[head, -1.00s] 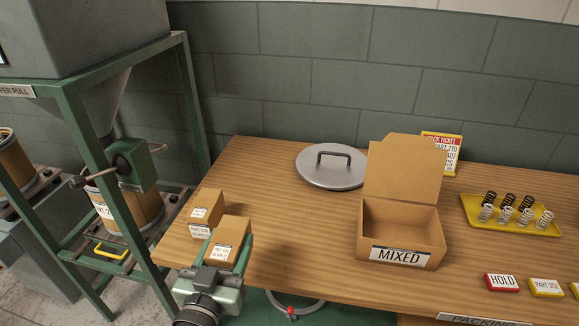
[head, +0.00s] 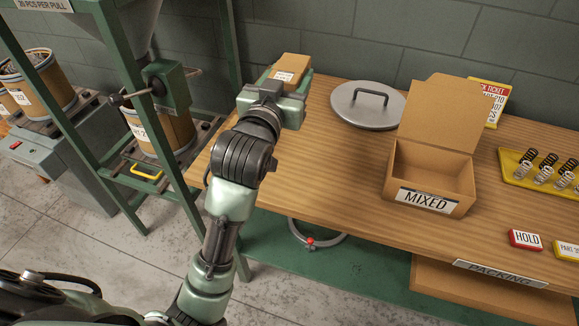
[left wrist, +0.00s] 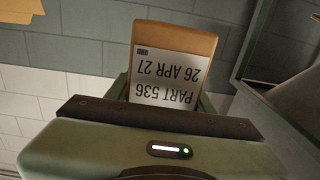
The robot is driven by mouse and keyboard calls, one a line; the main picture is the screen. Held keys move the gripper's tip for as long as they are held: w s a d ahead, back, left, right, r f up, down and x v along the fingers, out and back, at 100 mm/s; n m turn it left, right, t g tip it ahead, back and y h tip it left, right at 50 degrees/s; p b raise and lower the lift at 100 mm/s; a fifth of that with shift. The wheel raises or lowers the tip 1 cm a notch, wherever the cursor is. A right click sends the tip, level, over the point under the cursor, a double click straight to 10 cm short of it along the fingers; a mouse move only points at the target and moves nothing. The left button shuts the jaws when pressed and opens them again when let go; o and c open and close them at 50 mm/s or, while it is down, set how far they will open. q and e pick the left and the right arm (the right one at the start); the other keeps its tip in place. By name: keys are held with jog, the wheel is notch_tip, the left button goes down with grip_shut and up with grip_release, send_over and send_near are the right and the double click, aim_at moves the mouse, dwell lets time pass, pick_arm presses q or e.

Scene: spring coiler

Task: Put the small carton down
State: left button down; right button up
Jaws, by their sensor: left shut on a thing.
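The small carton (head: 291,69) is a brown box with a white label, at the back left corner of the wooden table in the head view. My left gripper (head: 283,82) is shut on it, one finger on each side. In the left wrist view the carton (left wrist: 174,52) stands between the fingers, its label upside down and reading PART 536, 26 APR 27. I cannot tell whether its base touches the table (head: 330,180). A second carton seen earlier is not visible now; my left arm covers that area. My right gripper is not in view.
A round grey lid (head: 350,112) lies to the right of the carton. Farther right are the open MIXED box (head: 435,203), a yellow spring tray (head: 516,180) and a red HOLD block (head: 526,240). A green frame (head: 95,115) stands left of the table. The table's middle is clear.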

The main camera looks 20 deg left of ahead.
pick_arm(q)
jog(key=shift+r, duration=0.1)
notch_tip(320, 180, down, 20)
jog(key=shift+r+b, duration=0.2)
jog(key=shift+b, duration=0.3)
jog(key=shift+f, duration=0.15)
jog(key=c, duration=0.6)
grip_release()
jog(key=shift+s+f, duration=0.1)
